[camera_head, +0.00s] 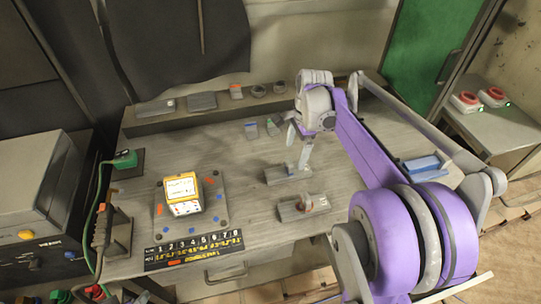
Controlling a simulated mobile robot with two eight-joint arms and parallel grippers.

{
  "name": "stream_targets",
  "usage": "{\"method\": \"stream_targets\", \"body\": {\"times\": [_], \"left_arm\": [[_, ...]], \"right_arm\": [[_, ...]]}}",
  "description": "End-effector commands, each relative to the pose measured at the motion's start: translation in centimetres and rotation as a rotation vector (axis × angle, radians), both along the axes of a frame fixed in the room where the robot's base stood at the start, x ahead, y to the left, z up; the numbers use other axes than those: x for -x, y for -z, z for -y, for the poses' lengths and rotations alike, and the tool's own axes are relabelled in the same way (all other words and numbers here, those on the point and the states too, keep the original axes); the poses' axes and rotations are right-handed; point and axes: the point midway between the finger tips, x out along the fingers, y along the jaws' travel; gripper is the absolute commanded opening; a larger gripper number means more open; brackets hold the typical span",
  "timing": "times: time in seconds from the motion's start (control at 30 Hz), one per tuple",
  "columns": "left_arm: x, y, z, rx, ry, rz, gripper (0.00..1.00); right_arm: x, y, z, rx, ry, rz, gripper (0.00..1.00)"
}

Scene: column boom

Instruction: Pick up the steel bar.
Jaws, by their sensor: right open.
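I cannot tell for sure which piece is the steel bar. A grey block (277,176) with a small blue mark lies on the grey table (240,150), right of its middle. A second grey block (290,213) with a small reddish-brown piece on it lies nearer the front edge. My right gripper (298,155) points down above the first block, its fingers apart and nothing seen between them. Whether the fingertips touch the block is unclear. My left gripper is not in view.
A yellow-and-white device (182,190) sits on a grey plate at left. A numbered strip (195,248) lies at the front edge. A soldering-iron-like tool (103,228) stands far left. Small pieces line the back ledge (180,122). A blue block (422,164) lies at right.

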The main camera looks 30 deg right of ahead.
Motion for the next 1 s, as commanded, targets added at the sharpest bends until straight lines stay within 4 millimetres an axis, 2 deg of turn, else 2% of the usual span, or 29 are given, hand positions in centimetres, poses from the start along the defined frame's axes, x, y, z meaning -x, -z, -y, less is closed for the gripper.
{"method": "stream_targets", "body": {"times": [0.03,0.17,0.4,0.63,0.9,1.0], "left_arm": [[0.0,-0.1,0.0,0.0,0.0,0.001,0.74],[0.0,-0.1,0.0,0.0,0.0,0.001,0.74],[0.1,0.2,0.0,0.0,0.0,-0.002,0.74],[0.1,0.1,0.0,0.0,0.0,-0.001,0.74],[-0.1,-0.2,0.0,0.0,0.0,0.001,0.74],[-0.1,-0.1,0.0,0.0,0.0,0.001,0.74]], "right_arm": [[-0.3,-0.1,0.7,-0.008,0.042,-0.01,1.0],[-0.5,0.8,1.2,-0.02,0.088,-0.025,1.0],[-0.7,4.5,0.7,-0.019,0.088,-0.025,1.0],[-0.8,6.2,0.5,-0.018,0.085,-0.023,1.0],[-1.3,10.0,0.0,-0.018,0.086,-0.024,1.0],[-1.3,10.7,0.0,-0.018,0.086,-0.024,1.0]]}}
